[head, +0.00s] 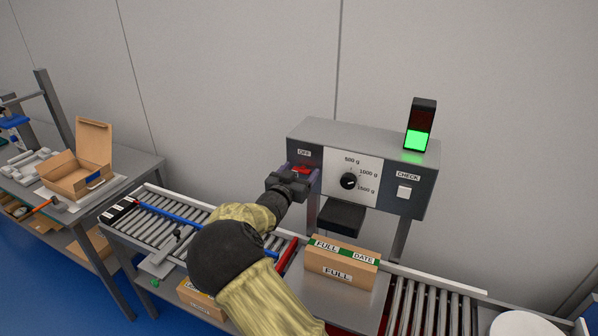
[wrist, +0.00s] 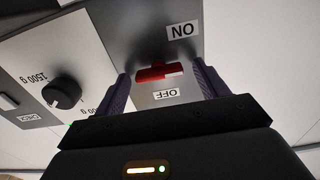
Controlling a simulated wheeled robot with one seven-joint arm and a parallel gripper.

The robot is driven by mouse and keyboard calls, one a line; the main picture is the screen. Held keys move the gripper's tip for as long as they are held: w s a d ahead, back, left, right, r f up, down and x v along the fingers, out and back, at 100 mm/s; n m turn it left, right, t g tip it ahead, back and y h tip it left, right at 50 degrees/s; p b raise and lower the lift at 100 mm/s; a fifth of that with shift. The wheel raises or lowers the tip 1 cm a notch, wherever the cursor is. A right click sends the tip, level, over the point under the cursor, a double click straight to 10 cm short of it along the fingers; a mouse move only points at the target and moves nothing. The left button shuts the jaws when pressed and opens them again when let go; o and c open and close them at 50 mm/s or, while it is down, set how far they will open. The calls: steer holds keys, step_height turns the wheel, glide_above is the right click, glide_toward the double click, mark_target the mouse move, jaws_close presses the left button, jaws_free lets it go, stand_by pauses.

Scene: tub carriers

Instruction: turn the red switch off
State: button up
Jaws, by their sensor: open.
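The red switch (head: 302,169) is on the dark left panel of the grey control box (head: 352,132), below an OFF label (head: 304,153). In the wrist view, turned over, the red switch (wrist: 157,72) sits between an ON label (wrist: 182,30) and the OFF label (wrist: 166,94). My gripper (head: 300,174) is open at the panel, its body hiding the area below the switch in the head view. In the wrist view my gripper's two fingers (wrist: 160,76) stand on either side of the switch. I cannot tell whether they touch it, or which way it is set.
A lamp tower (head: 417,139) on the box shows green. A black dial (head: 348,181) and white CHECK button (head: 404,192) are to the right. A carton (head: 341,268) marked FULL stands on the conveyor below. An open box (head: 78,172) is on the left bench.

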steer(key=c, duration=1)
steer(key=shift+f+m+b, duration=0.15)
steer(key=shift+m+b, duration=0.25)
steer(key=shift+b, duration=0.35)
steer(key=m+b, duration=0.2)
steer(key=b, duration=0.2)
steer(key=shift+f+m, duration=0.15)
steer(key=shift+m, duration=0.15)
steer(key=m+b, duration=0.5)
steer(key=b, duration=0.1)
steer(key=m+b, duration=0.4)
steer(key=b, duration=0.2)
steer(key=m+b, duration=0.5)
steer(key=b, duration=0.1)
steer(key=shift+s+d+m, duration=0.1)
steer(key=shift+d+m, duration=0.15)
steer(key=shift+m, duration=0.05)
